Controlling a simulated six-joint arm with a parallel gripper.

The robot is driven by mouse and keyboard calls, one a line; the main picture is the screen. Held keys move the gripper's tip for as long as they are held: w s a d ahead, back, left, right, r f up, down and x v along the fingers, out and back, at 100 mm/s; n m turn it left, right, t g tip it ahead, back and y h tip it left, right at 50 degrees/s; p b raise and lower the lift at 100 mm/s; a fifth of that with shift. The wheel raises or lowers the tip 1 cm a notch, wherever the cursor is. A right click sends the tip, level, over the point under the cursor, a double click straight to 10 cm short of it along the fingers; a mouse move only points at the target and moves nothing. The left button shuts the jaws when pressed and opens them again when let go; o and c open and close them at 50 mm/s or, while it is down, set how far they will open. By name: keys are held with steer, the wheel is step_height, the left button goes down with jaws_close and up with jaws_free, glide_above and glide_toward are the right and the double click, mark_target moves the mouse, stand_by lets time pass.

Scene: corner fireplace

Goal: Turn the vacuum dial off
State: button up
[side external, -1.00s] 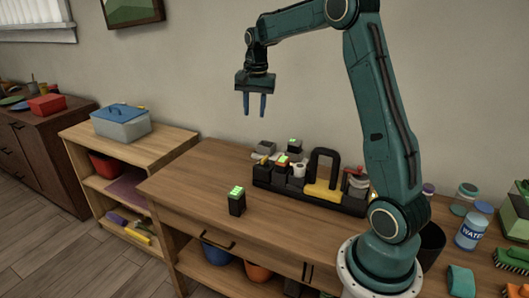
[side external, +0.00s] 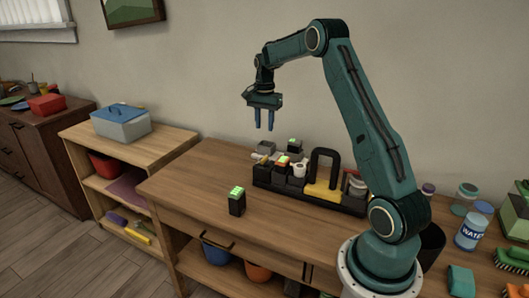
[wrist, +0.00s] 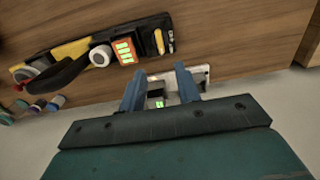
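I cannot tell for certain which part is the vacuum dial. Behind the black caddy, near the wall, are a grey box (side external: 266,148) and a dark block with a lit green top (side external: 294,143). In the wrist view a pale grey plate (wrist: 198,75) and a dark part with a green light (wrist: 158,103) show between and beyond my fingers, partly hidden by them. My gripper (side external: 264,127) hangs above this area, fingers down, apart and empty. It also shows in the wrist view (wrist: 160,78).
A dark block with a green top (side external: 237,203) stands alone on the wooden table (side external: 195,190).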

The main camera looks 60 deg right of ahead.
mark_target(264, 157)
step_height(264, 157, down, 13)
steer(key=shift+r, duration=0.1)
stand_by(0.5)
jaws_close()
